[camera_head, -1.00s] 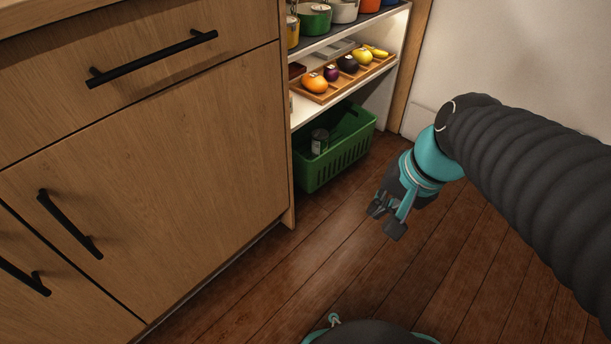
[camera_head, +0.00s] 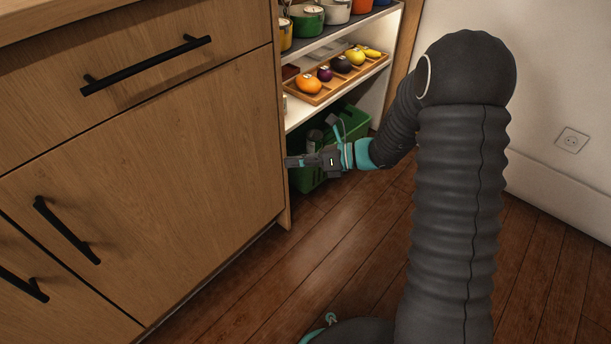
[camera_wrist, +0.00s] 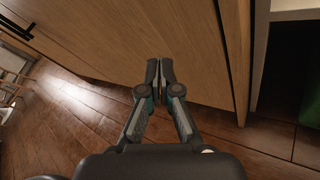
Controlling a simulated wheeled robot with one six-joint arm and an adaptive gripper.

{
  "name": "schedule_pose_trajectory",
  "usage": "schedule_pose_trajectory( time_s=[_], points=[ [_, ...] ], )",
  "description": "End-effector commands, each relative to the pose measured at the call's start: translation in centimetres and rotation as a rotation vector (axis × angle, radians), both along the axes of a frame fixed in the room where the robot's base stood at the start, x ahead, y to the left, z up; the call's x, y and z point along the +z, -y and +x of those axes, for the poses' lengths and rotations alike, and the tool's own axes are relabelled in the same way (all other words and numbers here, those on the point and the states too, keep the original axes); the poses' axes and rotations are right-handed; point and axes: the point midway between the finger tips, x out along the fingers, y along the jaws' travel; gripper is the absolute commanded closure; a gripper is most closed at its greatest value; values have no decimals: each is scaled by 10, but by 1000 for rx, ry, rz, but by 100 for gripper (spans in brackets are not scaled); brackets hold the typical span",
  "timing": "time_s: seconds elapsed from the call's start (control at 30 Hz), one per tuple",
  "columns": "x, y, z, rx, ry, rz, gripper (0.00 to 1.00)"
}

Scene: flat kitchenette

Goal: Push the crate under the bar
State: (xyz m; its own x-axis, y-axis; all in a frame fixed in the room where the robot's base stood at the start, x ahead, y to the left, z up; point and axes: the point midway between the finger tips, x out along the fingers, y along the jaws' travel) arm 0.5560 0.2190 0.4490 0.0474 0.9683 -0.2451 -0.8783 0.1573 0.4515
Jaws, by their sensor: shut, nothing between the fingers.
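The green crate (camera_head: 355,124) stands on the floor in the open bay below the lowest white shelf, partly hidden by my arm and gripper in the head view. A can (camera_head: 314,140) is inside it. My gripper (camera_head: 290,161) is in front of the crate in that view, its fingers pointing left toward the cabinet's side edge. In the wrist view my gripper (camera_wrist: 160,62) is shut and empty, with the wooden cabinet front beyond its fingertips. A dark green patch of the crate (camera_wrist: 310,100) shows at the right edge there. I cannot tell whether the gripper touches anything.
The white shelf (camera_head: 300,124) above the crate holds a wooden tray (camera_head: 322,96) of fruit and vegetables. Pots (camera_head: 308,20) stand on the shelf above. A wooden cabinet (camera_head: 150,190) is at left, a wall with a socket (camera_head: 571,140) at right. The wooden floor (camera_head: 270,290) in front is clear.

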Motion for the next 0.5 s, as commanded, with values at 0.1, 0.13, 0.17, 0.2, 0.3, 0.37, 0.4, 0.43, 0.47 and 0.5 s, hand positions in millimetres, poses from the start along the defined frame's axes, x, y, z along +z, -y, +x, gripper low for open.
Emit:
schedule_pose_trajectory(
  time_s=[0.1,0.13,0.17,0.2,0.3,0.37,0.4,0.43,0.47,0.5],
  points=[
    [-36,-3,30,-122,-179,104,100],
    [-45,-3,37,-153,-221,128,100],
    [-54,-3,44,-183,-261,153,100],
    [-66,-2,52,-220,-312,185,100],
    [-95,2,70,-312,-431,262,100],
    [-114,5,79,-365,-498,304,100],
    [-127,7,85,-401,-540,335,100],
    [-137,9,89,-426,-572,357,100],
    [-147,11,93,-454,-605,379,100],
    [-162,15,97,-491,-648,410,100]
  ],
)
